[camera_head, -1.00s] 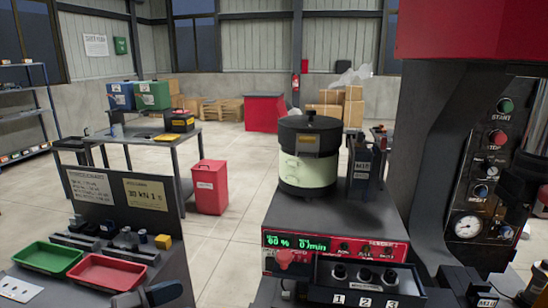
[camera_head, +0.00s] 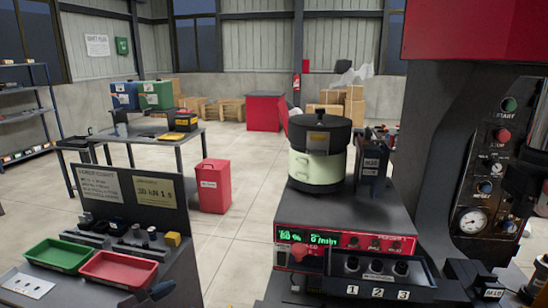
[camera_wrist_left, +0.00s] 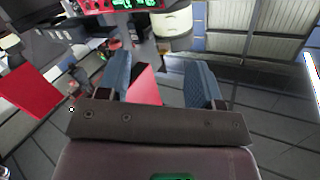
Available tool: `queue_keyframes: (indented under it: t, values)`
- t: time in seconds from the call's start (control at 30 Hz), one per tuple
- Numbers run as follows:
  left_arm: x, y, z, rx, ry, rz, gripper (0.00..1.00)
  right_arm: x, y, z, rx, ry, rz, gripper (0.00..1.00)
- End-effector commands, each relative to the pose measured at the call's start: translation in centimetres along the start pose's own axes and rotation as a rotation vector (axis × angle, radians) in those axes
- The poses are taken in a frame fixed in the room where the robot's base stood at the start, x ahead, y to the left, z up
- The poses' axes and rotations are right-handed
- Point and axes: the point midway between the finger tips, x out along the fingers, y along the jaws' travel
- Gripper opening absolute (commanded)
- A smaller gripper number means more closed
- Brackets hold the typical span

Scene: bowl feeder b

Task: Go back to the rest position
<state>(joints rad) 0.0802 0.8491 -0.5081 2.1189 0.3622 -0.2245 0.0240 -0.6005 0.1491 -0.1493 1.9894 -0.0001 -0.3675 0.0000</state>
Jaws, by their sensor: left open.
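My left gripper (camera_wrist_left: 158,75) shows in the left wrist view, with its two blue-grey fingers apart and no object held between them. A red surface shows in the gap, farther off. The bowl feeder (camera_head: 320,165), with a black top and a pale lower bowl, stands upright on its dark base in the head view. Part of the pale bowl also shows at the top of the left wrist view (camera_wrist_left: 172,24), apart from the fingers. My right gripper is not in view.
A green tray (camera_head: 58,254) and a red tray (camera_head: 120,269) lie on the left bench. Three numbered bins (camera_head: 377,277) stand in front of the feeder's red panel (camera_head: 345,241). A press control panel (camera_head: 490,180) is at the right. Open floor lies between bench and feeder.

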Motion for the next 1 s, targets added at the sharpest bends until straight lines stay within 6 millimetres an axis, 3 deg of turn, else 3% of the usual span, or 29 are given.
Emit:
queue_keyframes:
  t: [0.27, 0.47, 0.6, 0.8, 1.0]
  values:
    - [-2.5, 1.4, 8.3, -0.094, -0.177, -0.232, 0.60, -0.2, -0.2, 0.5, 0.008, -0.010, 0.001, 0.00]
    - [-6.8, 4.3, 14.8, -0.219, -0.340, -0.384, 0.60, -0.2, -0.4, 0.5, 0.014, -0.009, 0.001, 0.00]
    - [-10.7, 7.5, 18.8, -0.337, -0.445, -0.475, 0.60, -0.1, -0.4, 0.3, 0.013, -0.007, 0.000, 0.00]
    - [-14.5, 11.8, 21.3, -0.470, -0.531, -0.539, 0.60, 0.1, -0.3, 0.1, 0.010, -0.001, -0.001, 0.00]
    - [-15.8, 13.3, 22.0, -0.494, -0.562, -0.540, 0.60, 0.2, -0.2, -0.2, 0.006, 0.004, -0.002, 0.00]
